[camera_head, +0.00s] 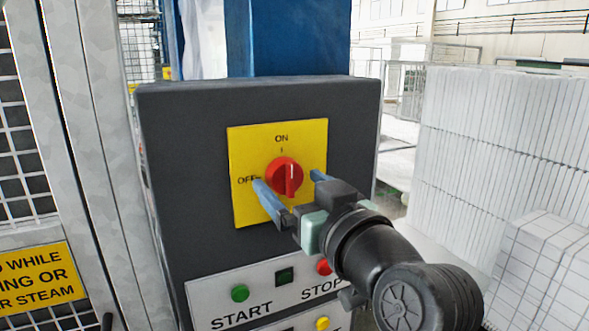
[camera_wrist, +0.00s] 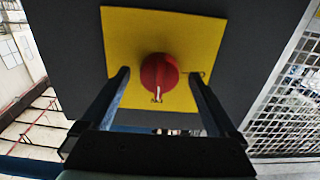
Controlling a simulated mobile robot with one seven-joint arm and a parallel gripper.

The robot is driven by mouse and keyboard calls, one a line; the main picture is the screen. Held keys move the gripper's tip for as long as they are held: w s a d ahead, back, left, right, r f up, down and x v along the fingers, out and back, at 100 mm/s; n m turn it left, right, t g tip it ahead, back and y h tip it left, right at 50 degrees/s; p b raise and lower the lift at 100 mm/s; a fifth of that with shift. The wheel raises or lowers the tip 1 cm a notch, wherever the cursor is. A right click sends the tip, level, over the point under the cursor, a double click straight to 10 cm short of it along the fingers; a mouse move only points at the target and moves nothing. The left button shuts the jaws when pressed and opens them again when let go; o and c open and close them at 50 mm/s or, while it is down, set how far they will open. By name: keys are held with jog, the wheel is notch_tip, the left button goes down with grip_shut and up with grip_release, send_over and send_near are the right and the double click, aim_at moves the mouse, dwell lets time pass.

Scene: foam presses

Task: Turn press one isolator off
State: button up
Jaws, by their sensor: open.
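The isolator is a red rotary knob (camera_head: 285,178) on a yellow plate (camera_head: 244,150), fixed to a dark grey control box. The plate reads ON at the top and OFF at the left. The knob's white mark stands upright, in line with ON. In the wrist view the knob (camera_wrist: 158,73) is seen upside down, its mark pointing down at the ON lettering. My gripper (camera_head: 287,180) is open, its two blue fingers on the left and right of the knob. The wrist view shows a gap between the knob and each finger of my gripper (camera_wrist: 160,75). Fingertip depth is hard to judge.
A mesh guard with a yellow warning sign (camera_head: 42,278) stands at left. White foam stacks (camera_head: 500,150) stand at right.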

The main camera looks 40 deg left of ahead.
jog(key=shift+w+a, duration=0.15)
jog(key=shift+a, duration=0.1)
jog(key=c, duration=1.4)
jog(key=shift+o, duration=0.2)
